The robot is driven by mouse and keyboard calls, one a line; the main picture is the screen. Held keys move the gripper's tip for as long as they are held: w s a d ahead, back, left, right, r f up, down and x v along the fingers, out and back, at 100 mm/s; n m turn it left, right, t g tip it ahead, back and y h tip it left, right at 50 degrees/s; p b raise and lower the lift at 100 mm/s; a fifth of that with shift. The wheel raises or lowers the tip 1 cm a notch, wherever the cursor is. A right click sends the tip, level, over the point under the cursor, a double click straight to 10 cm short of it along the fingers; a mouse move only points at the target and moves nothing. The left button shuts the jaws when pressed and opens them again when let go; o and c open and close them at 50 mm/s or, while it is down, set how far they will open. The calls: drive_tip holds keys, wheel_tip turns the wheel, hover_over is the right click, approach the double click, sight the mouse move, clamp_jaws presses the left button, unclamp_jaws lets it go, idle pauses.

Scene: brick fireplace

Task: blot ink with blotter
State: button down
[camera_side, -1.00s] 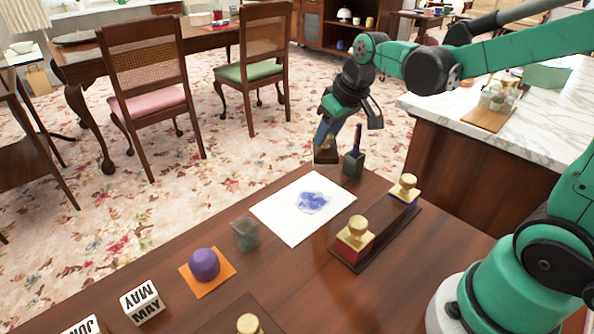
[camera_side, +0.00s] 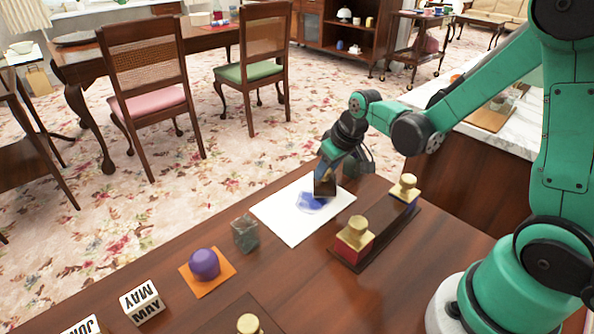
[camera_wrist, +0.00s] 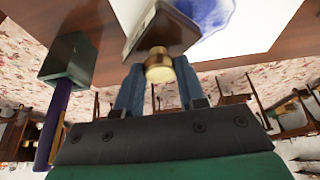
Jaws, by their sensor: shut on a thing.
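The white paper (camera_side: 290,227) lies on the brown desk with a blue ink blot (camera_side: 308,204) on it; the ink also shows at the top of the wrist view (camera_wrist: 208,12). My gripper (camera_side: 326,172) is shut on the brass knob of the blotter (camera_side: 325,188), a dark wooden block. In the wrist view the knob (camera_wrist: 159,66) sits between my two blue-grey fingers. The blotter is at the ink's far right side and hides part of it in the side view. I cannot tell whether it touches the paper.
A dark pen stand (camera_wrist: 68,62) with a purple stick is close beside my gripper. Brass-knobbed stamps (camera_side: 355,236) stand on a dark rack at the right. A glass cube (camera_side: 245,233), a purple dome (camera_side: 204,264) on an orange square and a calendar block (camera_side: 142,301) are at the left.

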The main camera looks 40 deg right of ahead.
drive_tip(key=shift+a+f, duration=0.2)
drive_tip(key=shift+a, duration=2.55)
drive_tip(key=shift+a+r, duration=0.15)
drive_tip(key=shift+a, duration=1)
drive_tip(key=shift+d, duration=3.8)
drive_tip(key=shift+s+d, duration=0.15)
drive_tip(key=shift+a, duration=3.95)
drive_tip(key=shift+d, duration=3.8)
drive_tip(key=shift+d+r, duration=0.15)
drive_tip(key=shift+r, duration=3.85)
